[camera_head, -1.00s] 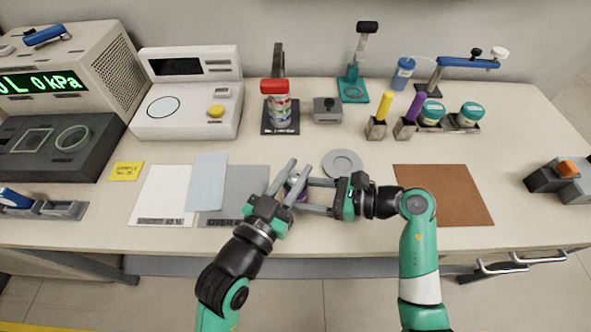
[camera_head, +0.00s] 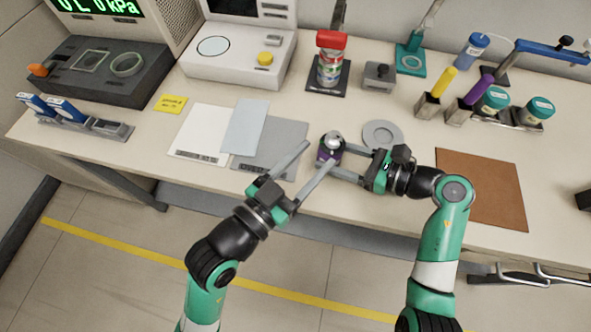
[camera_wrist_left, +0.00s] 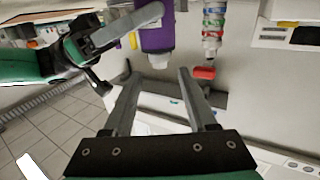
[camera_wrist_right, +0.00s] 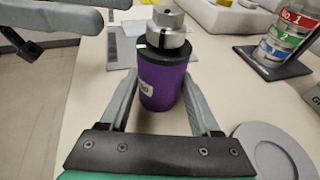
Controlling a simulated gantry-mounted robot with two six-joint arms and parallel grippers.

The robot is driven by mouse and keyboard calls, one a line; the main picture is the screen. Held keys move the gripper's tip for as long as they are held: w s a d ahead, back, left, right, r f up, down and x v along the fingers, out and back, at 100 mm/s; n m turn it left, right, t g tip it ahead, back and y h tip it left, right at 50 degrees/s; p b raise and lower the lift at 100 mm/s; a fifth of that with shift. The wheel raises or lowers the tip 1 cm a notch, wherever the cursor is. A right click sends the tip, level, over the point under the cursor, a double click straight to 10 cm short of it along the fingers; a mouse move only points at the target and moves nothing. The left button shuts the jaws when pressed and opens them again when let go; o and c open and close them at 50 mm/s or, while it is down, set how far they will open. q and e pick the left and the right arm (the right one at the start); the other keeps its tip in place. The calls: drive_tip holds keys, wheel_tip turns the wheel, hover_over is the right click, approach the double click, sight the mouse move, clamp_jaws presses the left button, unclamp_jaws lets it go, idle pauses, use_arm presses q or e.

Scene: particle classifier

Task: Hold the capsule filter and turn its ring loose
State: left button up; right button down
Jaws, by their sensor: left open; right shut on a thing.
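The capsule filter is a purple cylinder with a pale label (camera_wrist_right: 162,82). It stands upright at the table's front in the head view (camera_head: 329,154). A silver ring with a smaller knob (camera_wrist_right: 166,28) sits on its top. My right gripper (camera_head: 330,168) is shut on the purple body, one finger on each side, from the right. My left gripper (camera_head: 304,160) is open and empty, just left of the capsule and apart from it. In the left wrist view the purple body (camera_wrist_left: 157,30) shows beyond the left fingers (camera_wrist_left: 155,75).
A round grey plate (camera_head: 382,134) lies behind my right gripper. A grey mat (camera_head: 268,150) and a blue sheet (camera_head: 245,127) lie at the left, a brown mat (camera_head: 482,188) at the right. A red-capped stack of jars (camera_head: 330,65) stands behind.

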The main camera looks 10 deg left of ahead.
use_arm(q)
drive_tip(key=v, duration=0.5)
